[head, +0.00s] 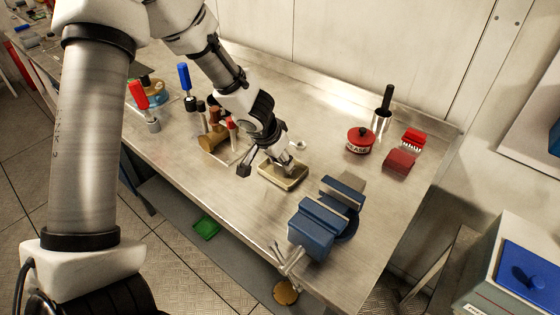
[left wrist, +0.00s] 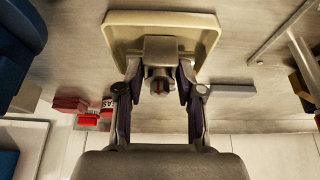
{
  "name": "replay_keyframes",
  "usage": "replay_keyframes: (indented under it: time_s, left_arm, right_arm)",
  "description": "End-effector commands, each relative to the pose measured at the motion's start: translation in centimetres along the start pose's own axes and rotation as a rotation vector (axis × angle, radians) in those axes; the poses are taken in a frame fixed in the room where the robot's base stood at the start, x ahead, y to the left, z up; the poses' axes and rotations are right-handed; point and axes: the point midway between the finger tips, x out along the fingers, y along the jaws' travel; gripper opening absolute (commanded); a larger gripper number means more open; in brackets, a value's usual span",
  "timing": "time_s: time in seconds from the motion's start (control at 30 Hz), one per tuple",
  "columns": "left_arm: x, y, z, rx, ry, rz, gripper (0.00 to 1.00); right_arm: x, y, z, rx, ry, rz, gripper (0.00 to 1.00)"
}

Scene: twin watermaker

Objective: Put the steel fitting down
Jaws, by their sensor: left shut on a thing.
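My left gripper (head: 283,158) is low over the shallow cream tray (head: 270,181) on the steel bench. In the left wrist view the two fingers of my left gripper (left wrist: 160,82) are shut on the grey steel fitting (left wrist: 160,48), which has a blocky body and a round, dark end with a little red. The tray's rim (left wrist: 113,38) shows behind the fitting. The fitting overlaps the tray in both views; I cannot tell if it touches the tray. In the head view the gripper partly hides the fitting. My right gripper is not in view.
A blue vise (head: 318,225) stands right of the tray, near the bench's front edge. A wooden-handled tool rack (head: 215,138) stands left of it. A red grease tin (head: 360,140) and red blocks (head: 398,162) sit at the back right. Bench is bare between tray and tin.

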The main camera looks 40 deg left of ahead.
Motion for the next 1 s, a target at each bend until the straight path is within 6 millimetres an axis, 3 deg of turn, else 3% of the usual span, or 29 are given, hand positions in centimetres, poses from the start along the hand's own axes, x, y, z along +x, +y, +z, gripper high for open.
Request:
replay_keyframes:
  time_s: [0.37, 0.4, 0.43, 0.77, 0.87, 1.0]
  left_arm:
    - [0.4, -0.1, 0.1, 0.0, 0.003, -0.001, 0.0]
    - [0.2, -0.1, 0.1, 0.0, 0.002, -0.001, 0.51]
    - [0.2, -0.1, 0.1, 0.0, 0.002, -0.001, 0.62]
    - [0.0, -0.1, 0.0, 0.0, 0.002, -0.001, 0.62]
    - [-0.8, -0.1, -0.2, 0.0, 0.003, -0.001, 0.62]
    - [-4.0, 0.0, -0.4, -0.002, 0.006, 0.0, 0.62]
  right_arm:
    - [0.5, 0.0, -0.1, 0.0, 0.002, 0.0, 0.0]
    - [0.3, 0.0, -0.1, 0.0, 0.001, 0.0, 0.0]
    - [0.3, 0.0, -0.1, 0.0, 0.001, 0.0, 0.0]
    - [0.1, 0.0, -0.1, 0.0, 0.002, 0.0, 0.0]
    - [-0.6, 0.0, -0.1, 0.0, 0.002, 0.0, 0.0]
    - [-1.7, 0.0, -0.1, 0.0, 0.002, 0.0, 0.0]
